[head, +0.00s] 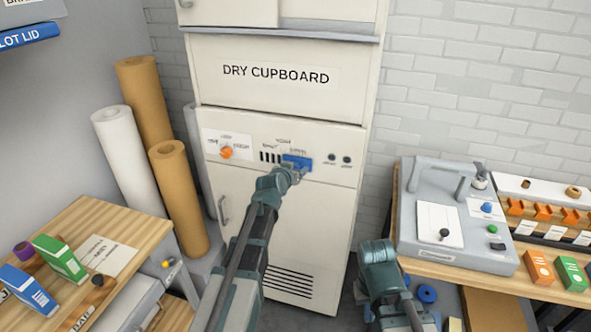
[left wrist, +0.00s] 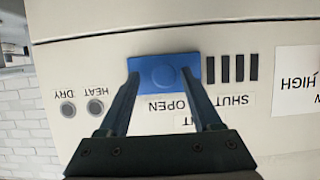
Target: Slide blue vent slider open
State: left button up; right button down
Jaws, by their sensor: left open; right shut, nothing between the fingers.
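The blue vent slider (head: 297,161) is on the front panel of the dry cupboard, just right of several dark vent slots (head: 270,156). In the left wrist view, which is upside down, the blue slider (left wrist: 165,75) lies by the OPEN label (left wrist: 166,105). The uncovered slots (left wrist: 232,68) are beside it, by the SHUT label (left wrist: 232,100). My left gripper (left wrist: 160,80) is open, with one finger at each side of the slider. Whether the fingers touch it I cannot tell. My right arm shows low in the head view, but its fingertips do not.
An orange knob (head: 226,152) is left of the slots, and two dark buttons (head: 339,160) are to the right. A wooden bench with boxes (head: 135,215) stands at left, and a bench with a grey machine (head: 450,255) at right. Paper rolls (head: 178,195) lean at left.

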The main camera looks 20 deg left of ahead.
pick_arm(q)
jog(key=p+v, duration=0.5)
jog(key=v, duration=0.8)
jog(key=shift+s+r, duration=0.15)
jog(key=shift+s, duration=0.2)
jog(key=s+d+f+m+g+h, duration=0.1)
jog(key=s+d+f+m+g, duration=0.2)
jog(key=s+d+f+g, duration=1)
jog(key=s+d+f+g+y+b, duration=0.1)
jog(key=s+d, duration=0.3)
jog(key=s, duration=0.6)
jog(key=shift+s+f+y, duration=0.2)
jog(key=shift+f+y, duration=0.05)
jog(key=shift+y, duration=0.65)
jog(key=shift+d, duration=0.1)
dwell(0.4)
